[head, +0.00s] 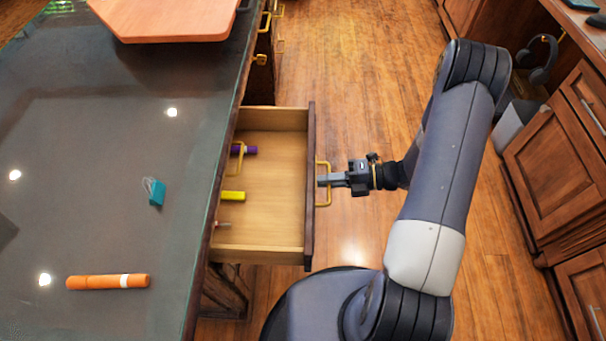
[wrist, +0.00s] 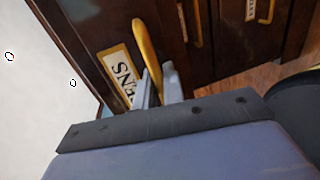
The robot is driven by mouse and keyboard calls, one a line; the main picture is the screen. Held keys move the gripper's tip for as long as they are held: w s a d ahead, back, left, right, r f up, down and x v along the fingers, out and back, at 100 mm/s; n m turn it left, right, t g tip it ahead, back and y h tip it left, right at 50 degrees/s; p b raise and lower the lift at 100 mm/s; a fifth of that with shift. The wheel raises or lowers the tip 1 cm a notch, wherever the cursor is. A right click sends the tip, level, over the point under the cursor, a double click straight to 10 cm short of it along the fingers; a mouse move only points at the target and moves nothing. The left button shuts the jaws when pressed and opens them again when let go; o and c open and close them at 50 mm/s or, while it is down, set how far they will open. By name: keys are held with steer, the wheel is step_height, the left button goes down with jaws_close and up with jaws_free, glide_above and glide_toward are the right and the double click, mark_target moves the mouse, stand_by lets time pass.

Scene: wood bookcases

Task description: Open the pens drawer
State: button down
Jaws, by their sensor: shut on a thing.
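The pens drawer (head: 270,235) stands pulled out from under the dark counter, with a light wood inside. Its front bears a label (wrist: 119,75) reading "ENS" in the part that shows in the wrist view. In it lie a purple marker (head: 245,150), a yellow marker (head: 232,196) and a thin reddish item (head: 224,224) partly under the counter edge. The drawer's brass handle (head: 322,168) is on its outer face, and also shows in the wrist view (wrist: 146,52). My gripper (head: 326,180) is shut on this handle from the right; its fingers also show in the wrist view (wrist: 159,84).
The counter (head: 110,230) holds an orange marker (head: 108,282), a teal sharpener-like item (head: 154,191) and an orange board (head: 168,18). More brass handles (head: 259,59) line the counter side. Cabinets (head: 555,160) stand at right; wood floor (head: 350,60) lies between.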

steer(key=f+p+v, duration=0.1)
steer(key=v, duration=0.5)
steer(key=shift+d+f, duration=0.15)
steer(key=shift+d, duration=0.4)
steer(key=c, duration=1.6)
jaws_free()
steer(key=v, duration=1.1)
steer(key=shift+p, duration=0.4)
steer(key=shift+a, duration=0.1)
